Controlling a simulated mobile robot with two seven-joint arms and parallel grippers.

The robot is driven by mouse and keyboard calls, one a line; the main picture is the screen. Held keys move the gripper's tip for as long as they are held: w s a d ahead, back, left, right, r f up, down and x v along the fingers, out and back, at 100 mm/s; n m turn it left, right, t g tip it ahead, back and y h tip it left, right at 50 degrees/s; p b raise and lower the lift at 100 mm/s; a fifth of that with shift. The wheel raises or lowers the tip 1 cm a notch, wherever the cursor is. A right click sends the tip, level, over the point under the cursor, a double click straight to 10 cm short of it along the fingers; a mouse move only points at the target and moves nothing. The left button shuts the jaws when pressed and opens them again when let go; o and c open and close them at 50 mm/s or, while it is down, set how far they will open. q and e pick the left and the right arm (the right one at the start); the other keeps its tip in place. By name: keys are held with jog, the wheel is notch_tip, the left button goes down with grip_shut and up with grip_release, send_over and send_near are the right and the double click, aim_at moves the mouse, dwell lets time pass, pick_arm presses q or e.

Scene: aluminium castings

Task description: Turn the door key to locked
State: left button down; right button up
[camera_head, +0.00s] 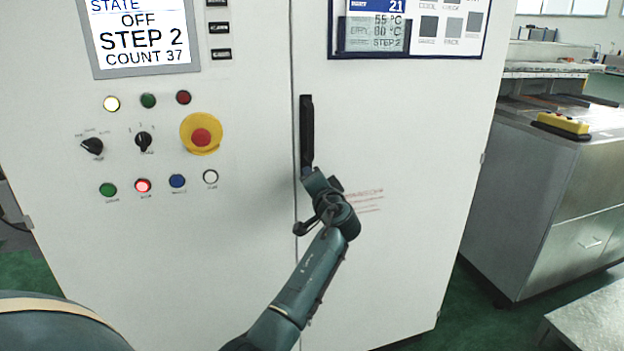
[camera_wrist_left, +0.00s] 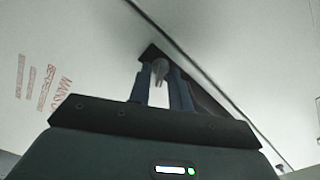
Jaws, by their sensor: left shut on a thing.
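The door has a black upright handle (camera_head: 306,125) just right of the door seam in the head view. My left gripper (camera_head: 311,178) is at the lower end of this handle. In the left wrist view the left gripper (camera_wrist_left: 160,72) is shut on a small grey piece, which looks like the door key (camera_wrist_left: 160,69). The dark handle (camera_wrist_left: 210,100) lies behind the fingers there. In the head view my gripper hides the key, and I cannot read its turn angle. My right gripper is in neither view.
The left panel carries a display (camera_head: 140,38) reading OFF, a red emergency button on yellow (camera_head: 201,137), two black rotary knobs and several coloured buttons. A second display (camera_head: 375,33) is on the door. A metal cabinet (camera_head: 545,190) stands at the right.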

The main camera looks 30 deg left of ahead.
pick_arm(q)
jog(key=c, duration=1.6)
grip_release()
jog(key=shift+o, duration=0.2)
jog(key=b+v, duration=0.2)
jog(key=v, duration=1.1)
